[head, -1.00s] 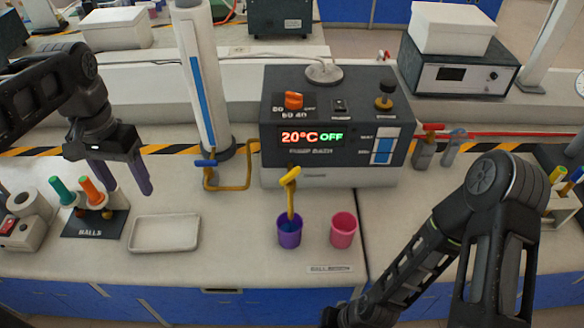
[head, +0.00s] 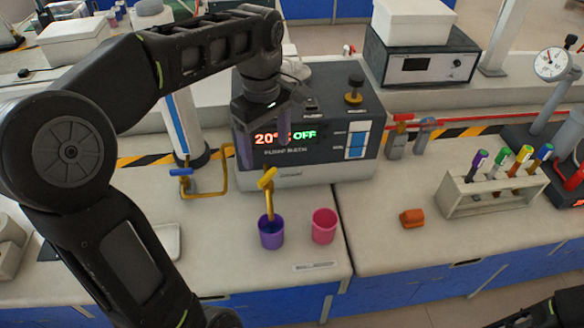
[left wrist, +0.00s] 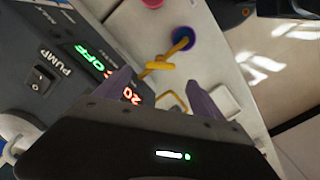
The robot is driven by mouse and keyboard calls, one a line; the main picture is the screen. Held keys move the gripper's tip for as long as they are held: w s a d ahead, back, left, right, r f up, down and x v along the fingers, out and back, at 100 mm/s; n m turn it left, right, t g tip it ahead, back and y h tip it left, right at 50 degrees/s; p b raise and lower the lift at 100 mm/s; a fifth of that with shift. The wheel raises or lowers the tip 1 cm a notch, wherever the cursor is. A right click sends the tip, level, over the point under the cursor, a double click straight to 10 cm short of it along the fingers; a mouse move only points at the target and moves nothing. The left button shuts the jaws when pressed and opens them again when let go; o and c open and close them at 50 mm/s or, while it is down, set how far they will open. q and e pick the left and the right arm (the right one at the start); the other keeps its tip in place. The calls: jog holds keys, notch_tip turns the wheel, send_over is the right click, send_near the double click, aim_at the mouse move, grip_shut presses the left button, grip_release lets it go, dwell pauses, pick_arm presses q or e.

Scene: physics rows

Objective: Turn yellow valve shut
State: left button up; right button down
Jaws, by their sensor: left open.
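The yellow valve (head: 267,179) is a yellow lever handle on a bent yellow spout in front of the dark pump bath (head: 365,165). The spout ends over a purple cup (head: 271,235). The handle is slanted in the head view. My left gripper (head: 264,136) is open and empty, with purple fingers hanging in front of the pump bath's display, above the handle. In the left wrist view the yellow handle (left wrist: 160,66) shows just beyond the gap between the open fingers (left wrist: 160,92), apart from them. My right gripper is not in view.
A pink cup (head: 324,226) stands beside the purple one. A blue-handled tap (head: 181,172) is to the left. An orange block (head: 412,218) lies on the right counter near a marker rack (head: 490,196). My left arm covers much of the left side.

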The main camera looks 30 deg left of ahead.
aim_at(267, 175)
pick_arm(q)
jog(key=shift+n, duration=0.9)
jog(key=shift+a+f, duration=0.1)
jog(key=shift+f, duration=0.05)
notch_tip(267, 175, down, 8)
jog(key=shift+r, duration=0.2)
jog(key=c, duration=1.4)
